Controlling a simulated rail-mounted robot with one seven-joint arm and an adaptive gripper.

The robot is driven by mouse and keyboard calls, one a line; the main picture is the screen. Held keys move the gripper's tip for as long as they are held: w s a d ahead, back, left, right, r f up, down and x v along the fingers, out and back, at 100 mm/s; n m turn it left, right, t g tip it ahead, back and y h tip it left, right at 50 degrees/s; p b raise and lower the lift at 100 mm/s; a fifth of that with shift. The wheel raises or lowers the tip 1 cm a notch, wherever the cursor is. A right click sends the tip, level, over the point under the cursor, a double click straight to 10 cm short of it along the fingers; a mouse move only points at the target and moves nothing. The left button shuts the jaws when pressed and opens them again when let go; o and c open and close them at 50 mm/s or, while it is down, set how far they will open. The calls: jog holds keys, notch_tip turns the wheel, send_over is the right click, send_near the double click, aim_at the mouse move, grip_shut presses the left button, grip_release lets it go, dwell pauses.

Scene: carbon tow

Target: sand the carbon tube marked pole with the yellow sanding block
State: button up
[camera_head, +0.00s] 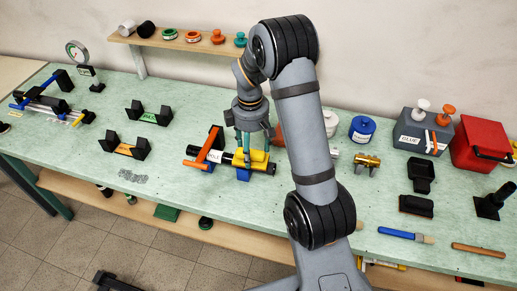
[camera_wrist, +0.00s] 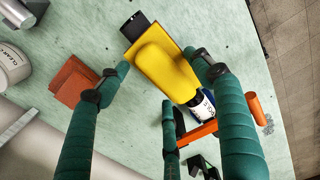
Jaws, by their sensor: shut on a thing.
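The black carbon tube, with a white label reading POLE (camera_head: 210,155), lies across the middle of the bench. In the wrist view its black end (camera_wrist: 135,26) and part of its label (camera_wrist: 204,103) show. The yellow sanding block (camera_head: 252,157) sits on or against the tube's right part, right of the label; it fills the middle of the wrist view (camera_wrist: 165,62). My gripper (camera_head: 246,150) points down with its green fingers (camera_wrist: 160,78) shut around the block. The block hides the tube's middle in the wrist view, so the exact contact is hidden.
An orange-handled clamp (camera_head: 212,143) stands at the tube's left part. A brown-red block (camera_wrist: 75,86) lies beside my fingers. Black holders (camera_head: 125,148) stand left, a brass piece (camera_head: 367,161) and grey GLUE box (camera_head: 421,133) right. The bench front (camera_head: 150,200) is mostly clear.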

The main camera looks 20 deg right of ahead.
jog(key=shift+w+a, duration=0.35)
jog(key=shift+a, duration=0.05)
jog(key=shift+s+d+r, duration=0.15)
jog(key=shift+s+d, duration=0.05)
jog(key=shift+d, duration=0.25)
jog(key=shift+r+p, duration=2.25)
jog(key=shift+r, duration=0.25)
